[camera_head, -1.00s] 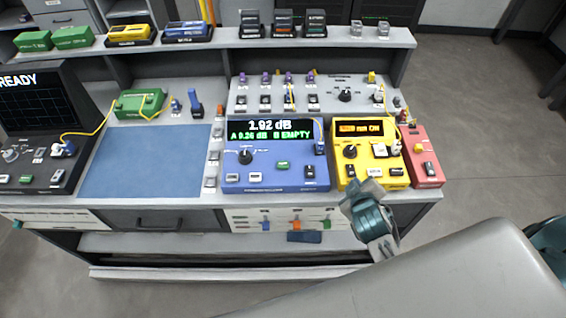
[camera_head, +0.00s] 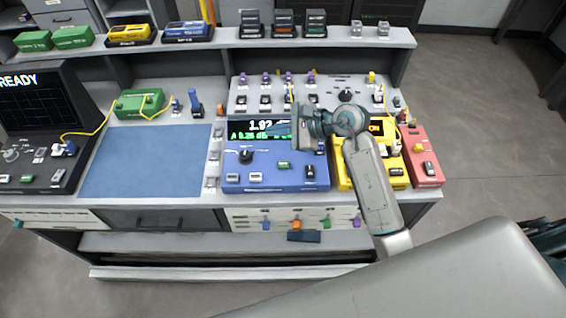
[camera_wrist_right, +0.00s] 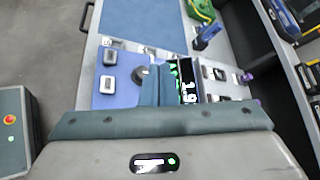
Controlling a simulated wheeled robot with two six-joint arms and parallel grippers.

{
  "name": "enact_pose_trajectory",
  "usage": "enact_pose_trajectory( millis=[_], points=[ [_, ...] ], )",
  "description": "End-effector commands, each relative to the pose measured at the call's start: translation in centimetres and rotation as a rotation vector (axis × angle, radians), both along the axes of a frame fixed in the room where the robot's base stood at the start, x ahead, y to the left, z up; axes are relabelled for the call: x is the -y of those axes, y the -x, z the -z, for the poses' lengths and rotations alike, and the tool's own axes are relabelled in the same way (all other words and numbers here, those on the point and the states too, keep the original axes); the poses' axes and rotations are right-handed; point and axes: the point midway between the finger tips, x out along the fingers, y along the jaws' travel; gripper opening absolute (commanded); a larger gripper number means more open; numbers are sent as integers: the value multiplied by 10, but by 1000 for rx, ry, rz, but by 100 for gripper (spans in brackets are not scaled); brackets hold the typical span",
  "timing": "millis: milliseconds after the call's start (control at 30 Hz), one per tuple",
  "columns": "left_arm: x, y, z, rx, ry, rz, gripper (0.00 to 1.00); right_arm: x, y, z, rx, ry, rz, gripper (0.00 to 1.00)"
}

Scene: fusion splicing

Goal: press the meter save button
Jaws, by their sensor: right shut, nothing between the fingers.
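The blue meter (camera_head: 262,187) sits on the bench with a lit screen (camera_head: 245,127) reading about 1.9 dB, partly covered by my gripper. Its face has a dark knob (camera_head: 245,156), a green button (camera_head: 283,165) and two pale buttons (camera_head: 255,178) at the lower left. The labels are too small to read, so I cannot tell which is save. My right gripper (camera_head: 278,129) is shut and empty, above the meter's screen. In the right wrist view, its closed fingers (camera_wrist_right: 159,86) lie between the knob (camera_wrist_right: 139,74) and the screen (camera_wrist_right: 187,80), with the two pale buttons (camera_wrist_right: 110,57) clear of them.
A yellow meter (camera_head: 343,179) and a red box (camera_head: 427,165) stand right of the blue meter; my right arm passes over the yellow one. Behind is a grey panel (camera_head: 262,90) with connectors and a knob. A blue mat (camera_head: 145,160) lies bare to the left.

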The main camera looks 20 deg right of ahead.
Motion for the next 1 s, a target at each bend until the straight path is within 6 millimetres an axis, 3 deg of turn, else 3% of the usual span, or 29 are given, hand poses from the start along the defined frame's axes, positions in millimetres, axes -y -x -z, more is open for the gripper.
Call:
enact_pose_trajectory(
  millis=[100, 267, 733, 1000],
  points=[
    [0, 0, 0, 0, 0, 0, 54, 16, -2, 16, -20, 200, -59, 0],
    [0, 0, 0, 0, 0, 0, 54, 29, 0, 25, -43, 320, -96, 0],
    [0, 0, 1, 1, 0, 0, 54, 30, 1, 29, -49, 332, -100, 0],
    [0, 0, 11, 1, 0, 0, 54, 30, 1, 52, -51, 331, -100, 0]
  ],
)
